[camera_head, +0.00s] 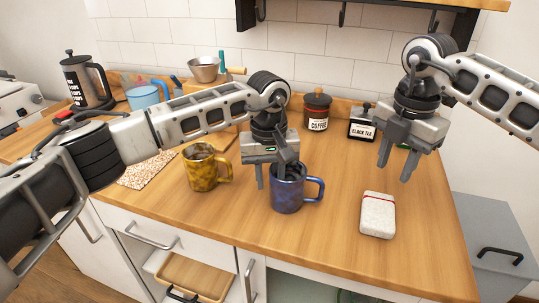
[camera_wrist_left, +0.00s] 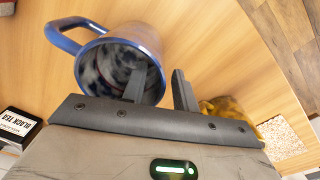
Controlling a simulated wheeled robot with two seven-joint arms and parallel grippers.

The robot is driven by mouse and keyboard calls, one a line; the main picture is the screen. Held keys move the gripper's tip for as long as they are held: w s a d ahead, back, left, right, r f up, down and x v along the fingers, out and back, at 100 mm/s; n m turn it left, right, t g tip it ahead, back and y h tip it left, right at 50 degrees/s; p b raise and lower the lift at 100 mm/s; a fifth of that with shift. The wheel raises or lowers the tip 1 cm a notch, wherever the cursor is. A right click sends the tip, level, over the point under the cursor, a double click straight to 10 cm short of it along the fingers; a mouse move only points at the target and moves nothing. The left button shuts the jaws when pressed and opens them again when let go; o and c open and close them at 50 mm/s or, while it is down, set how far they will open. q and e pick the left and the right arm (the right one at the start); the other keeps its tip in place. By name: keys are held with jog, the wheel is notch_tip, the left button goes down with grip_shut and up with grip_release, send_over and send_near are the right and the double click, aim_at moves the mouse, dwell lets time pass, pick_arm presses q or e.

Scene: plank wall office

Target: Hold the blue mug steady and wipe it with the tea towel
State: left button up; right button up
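The blue mug (camera_head: 287,195) stands upright on the wooden counter, its handle to the right. It also shows in the left wrist view (camera_wrist_left: 150,40). My left gripper (camera_head: 274,178) is open and points down at the mug's left rim, one finger over or inside the mouth, the other outside the wall. In the left wrist view a gap shows between the fingers (camera_wrist_left: 158,88). A pale, folded-looking block (camera_head: 378,214), seemingly the tea towel, lies at the front right. My right gripper (camera_head: 395,163) is open and empty above the counter, behind the towel.
A yellow mug (camera_head: 203,168) stands left of my left gripper. A coffee jar (camera_head: 316,112) and a black tea jar (camera_head: 362,123) stand at the back. A speckled mat (camera_head: 146,172) lies at the left. The counter between blue mug and towel is clear.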

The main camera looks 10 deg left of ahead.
aim_at(270, 200)
pick_arm(q)
jog(key=shift+f, duration=1.6)
grip_shut()
